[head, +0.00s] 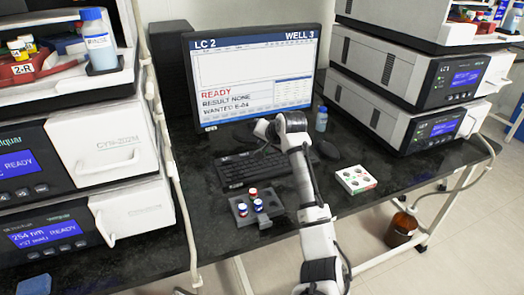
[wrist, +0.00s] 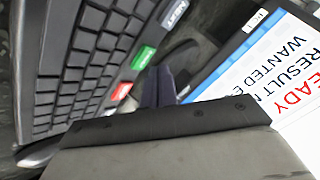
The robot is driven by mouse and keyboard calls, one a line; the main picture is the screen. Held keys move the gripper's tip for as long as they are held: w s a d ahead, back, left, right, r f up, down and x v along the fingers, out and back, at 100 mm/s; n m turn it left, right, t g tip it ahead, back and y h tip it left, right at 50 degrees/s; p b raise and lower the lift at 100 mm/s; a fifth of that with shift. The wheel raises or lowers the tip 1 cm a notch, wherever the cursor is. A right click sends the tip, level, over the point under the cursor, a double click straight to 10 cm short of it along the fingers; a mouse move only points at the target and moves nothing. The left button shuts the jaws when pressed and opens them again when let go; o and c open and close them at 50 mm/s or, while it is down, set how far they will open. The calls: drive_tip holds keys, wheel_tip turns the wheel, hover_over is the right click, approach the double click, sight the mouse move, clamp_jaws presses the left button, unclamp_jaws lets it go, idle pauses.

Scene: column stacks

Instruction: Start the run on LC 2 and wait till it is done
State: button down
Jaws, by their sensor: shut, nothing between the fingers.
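The LC 2 monitor (head: 250,70) stands at the back of the bench. It reads LC 2, WELL 3, READY, RESULT NONE, WANTED E-04. Part of its tilted screen shows in the wrist view (wrist: 275,90). A black keyboard (head: 240,170) lies in front of it. In the wrist view the keyboard (wrist: 85,60) has a green key (wrist: 143,57), a red key (wrist: 122,91) and a blue-grey labelled key (wrist: 174,13). My gripper (wrist: 158,82) is shut and empty, its fingertips beside the green key in the picture. I cannot tell whether they touch it.
A grey rack (head: 240,218) with several capped vials lies in front of the keyboard. A white tray (head: 355,179) is to the right. A small bottle (head: 321,119) and a dark mouse (head: 327,150) are near the monitor. Instrument stacks stand left (head: 110,145) and right (head: 375,95).

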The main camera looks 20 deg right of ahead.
drive_tip(key=shift+f, duration=0.1)
drive_tip(key=shift+f, duration=0.35)
drive_tip(key=shift+f, duration=0.4)
idle(0.7)
drive_tip(key=shift+r+p, duration=0.85)
drive_tip(key=shift+p, duration=0.25)
wheel_tip(320, 180, up, 5)
drive_tip(key=p, duration=0.4)
drive_tip(key=shift+p, duration=0.3)
idle(4.4)
